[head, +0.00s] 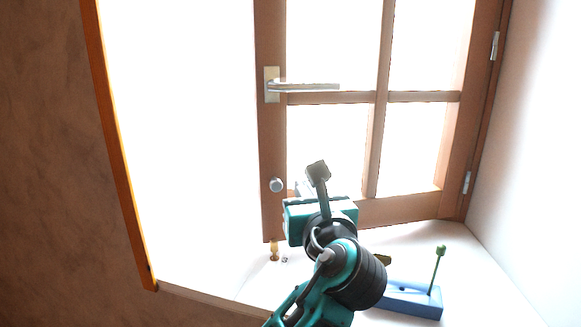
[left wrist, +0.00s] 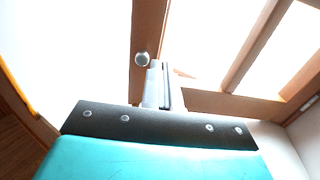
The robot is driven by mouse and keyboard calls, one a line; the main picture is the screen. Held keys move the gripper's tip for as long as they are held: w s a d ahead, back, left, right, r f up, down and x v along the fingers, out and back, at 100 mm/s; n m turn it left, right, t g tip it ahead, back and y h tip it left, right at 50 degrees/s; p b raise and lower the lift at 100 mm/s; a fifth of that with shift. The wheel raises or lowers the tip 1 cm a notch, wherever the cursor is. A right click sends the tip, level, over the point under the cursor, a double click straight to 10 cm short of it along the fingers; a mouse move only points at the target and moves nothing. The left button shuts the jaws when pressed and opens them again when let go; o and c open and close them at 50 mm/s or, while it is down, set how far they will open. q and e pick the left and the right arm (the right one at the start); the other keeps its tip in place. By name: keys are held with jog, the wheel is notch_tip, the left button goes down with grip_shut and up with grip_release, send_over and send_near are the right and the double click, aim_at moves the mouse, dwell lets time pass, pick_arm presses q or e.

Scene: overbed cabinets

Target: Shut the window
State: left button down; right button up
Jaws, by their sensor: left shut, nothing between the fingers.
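The window sash (head: 378,150) has a brown wooden frame with several bright panes and is hinged on the right. It stands ajar, with a wide white gap between its left edge and the orange-brown frame edge (head: 125,160) on the left. A silver lever handle (head: 305,87) and a round knob (head: 276,185) sit on its left stile; the knob also shows in the left wrist view (left wrist: 142,59). My left gripper (head: 318,172) is shut and empty, in front of the sash's lower part, right of the knob. I cannot tell whether it touches. My right gripper is out of view.
A blue block with a green peg (head: 412,300) rests on the white sill (head: 480,270) at lower right. A small brass piece (head: 274,250) is below the sash's left corner. Hinges (head: 467,183) are on the right; a white wall (head: 545,150) stands beyond.

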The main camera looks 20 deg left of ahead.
aim_at(286, 161)
pick_arm(q)
jog(key=x, duration=1.2)
jog(key=shift+w, duration=0.2)
jog(key=shift+a, duration=0.1)
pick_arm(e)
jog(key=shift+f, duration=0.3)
